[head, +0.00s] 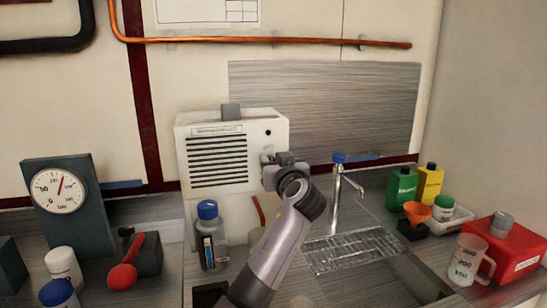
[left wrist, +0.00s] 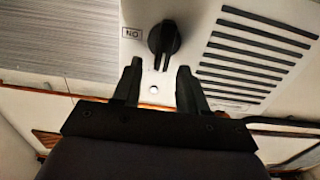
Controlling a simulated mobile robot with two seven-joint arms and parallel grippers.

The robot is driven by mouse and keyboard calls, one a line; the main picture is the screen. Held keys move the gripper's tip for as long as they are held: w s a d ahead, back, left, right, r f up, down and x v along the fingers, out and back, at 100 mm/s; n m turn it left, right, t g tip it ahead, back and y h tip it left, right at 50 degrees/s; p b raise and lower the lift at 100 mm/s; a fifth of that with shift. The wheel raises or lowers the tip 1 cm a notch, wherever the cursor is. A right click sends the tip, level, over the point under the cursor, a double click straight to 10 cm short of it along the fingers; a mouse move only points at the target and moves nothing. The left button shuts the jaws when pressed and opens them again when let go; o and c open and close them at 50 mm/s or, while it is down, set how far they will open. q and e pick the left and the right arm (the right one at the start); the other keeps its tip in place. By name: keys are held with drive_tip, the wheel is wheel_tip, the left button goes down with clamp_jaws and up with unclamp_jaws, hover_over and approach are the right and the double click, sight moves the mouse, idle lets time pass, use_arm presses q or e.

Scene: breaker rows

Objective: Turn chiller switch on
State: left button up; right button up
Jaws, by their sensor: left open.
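The chiller (head: 184,158) is a white box with dark vent slots, standing against the back wall in the head view. Its black rotary switch (left wrist: 164,38) shows in the left wrist view beside a small label that appears upside down as "NO". The switch's ridge points toward the bottom of that view. My left gripper (head: 268,158) is at the right part of the chiller front and hides the switch in the head view. In the left wrist view its open fingers (left wrist: 160,68) sit on either side of the ridge's end; I cannot tell whether they touch it. My right gripper is out of view.
A tap (head: 338,195) and a drain rack stand right of my left arm. A blue-capped bottle (head: 208,238) is below the chiller. A dial gauge (head: 58,190) stands at left. Green and yellow bottles and a red can (head: 510,250) are at right.

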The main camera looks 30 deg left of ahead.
use_arm(q)
drive_tip(key=shift+w+a, duration=0.25)
drive_tip(key=shift+a, duration=0.1)
clamp_jaws()
